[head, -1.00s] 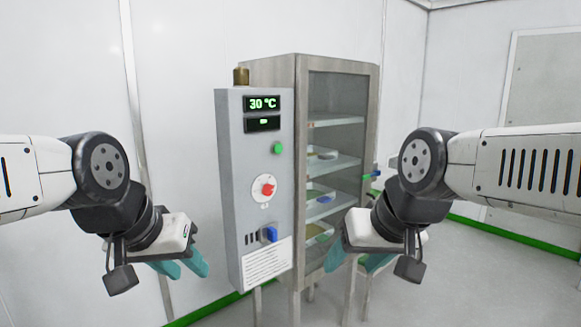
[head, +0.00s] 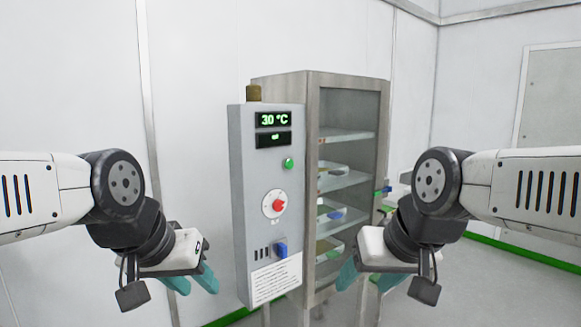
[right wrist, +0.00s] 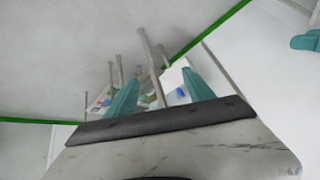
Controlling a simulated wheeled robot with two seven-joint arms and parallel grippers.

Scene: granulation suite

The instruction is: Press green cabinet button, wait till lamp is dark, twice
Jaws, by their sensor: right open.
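The green button (head: 288,163) is on the panel's right side, below two dark displays. The upper display (head: 273,119) reads 30 °C, and the lower display (head: 273,139) shows a small green mark. The cabinet's lamp (head: 254,93) on top looks dull brown, with no glow. My left gripper (head: 194,284) hangs left of the panel, apart from it; its teal fingers look spread. My right gripper (head: 362,280) hangs right of the panel, open and empty; its fingers also show in the right wrist view (right wrist: 158,92).
Trays (head: 330,215) stand on shelves behind the cabinet's glass door. The space before the panel is clear.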

